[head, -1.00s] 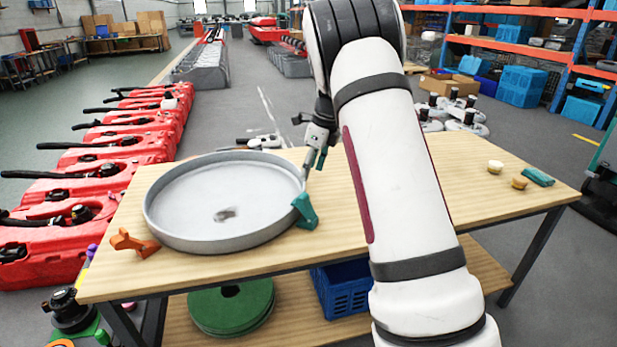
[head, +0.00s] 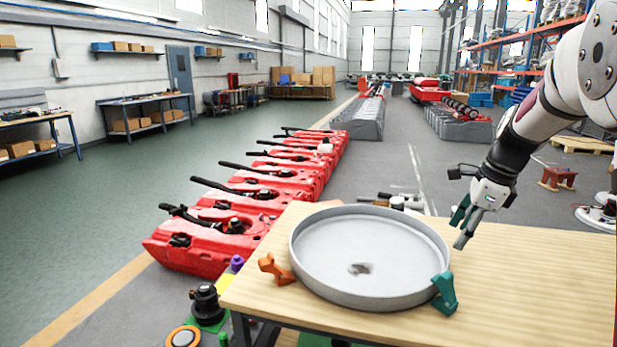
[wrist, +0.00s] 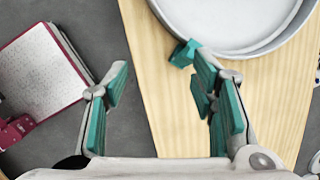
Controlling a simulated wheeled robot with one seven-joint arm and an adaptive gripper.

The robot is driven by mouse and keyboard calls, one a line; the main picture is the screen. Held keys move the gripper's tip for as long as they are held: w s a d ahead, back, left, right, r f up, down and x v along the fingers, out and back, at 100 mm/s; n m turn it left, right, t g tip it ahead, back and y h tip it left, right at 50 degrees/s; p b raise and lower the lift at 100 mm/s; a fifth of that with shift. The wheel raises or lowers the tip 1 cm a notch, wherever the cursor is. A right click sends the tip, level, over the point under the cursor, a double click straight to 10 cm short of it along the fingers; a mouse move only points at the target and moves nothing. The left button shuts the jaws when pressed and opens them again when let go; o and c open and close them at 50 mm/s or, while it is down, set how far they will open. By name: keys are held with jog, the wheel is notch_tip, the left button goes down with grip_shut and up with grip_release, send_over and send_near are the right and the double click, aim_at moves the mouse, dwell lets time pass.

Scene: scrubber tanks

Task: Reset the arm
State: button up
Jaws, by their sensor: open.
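My gripper (head: 466,228) hangs from my arm at the right in the head view, above the table and just right of a round grey tray (head: 300,268). Its teal-padded fingers are spread apart with nothing between them in the wrist view (wrist: 165,95). A teal clamp-like piece (head: 445,293) sits against the tray's front right rim, and its top shows near the tray in the wrist view (wrist: 184,53). An orange piece (head: 275,269) stands at the tray's left. The tray holds a small dark patch or object that I cannot identify.
The wooden table (head: 540,290) is bare right of the tray. Red scrubber tanks (head: 200,240) stand in a row on the floor at left. A dark pump-like part (head: 206,304) lies near the table's left corner. Open green floor lies beyond.

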jog(key=s+a+r+n+p, duration=0.1)
jog(key=s+a+r+n, duration=0.45)
jog(key=s, duration=0.45)
jog(key=s+a+r+n+p, duration=0.1)
jog(key=s+a+r+n, duration=0.3)
jog(key=s+a+n, duration=0.4)
jog(key=s+a+f+n+t+h+p, duration=0.1)
jog(key=s+n+p, duration=0.1)
jog(key=s+n, duration=0.8)
jog(key=s, duration=0.7)
jog(key=shift+s+f+t+h, duration=0.2)
jog(key=shift+f+t+h, duration=0.1)
jog(key=shift+f+h, duration=0.1)
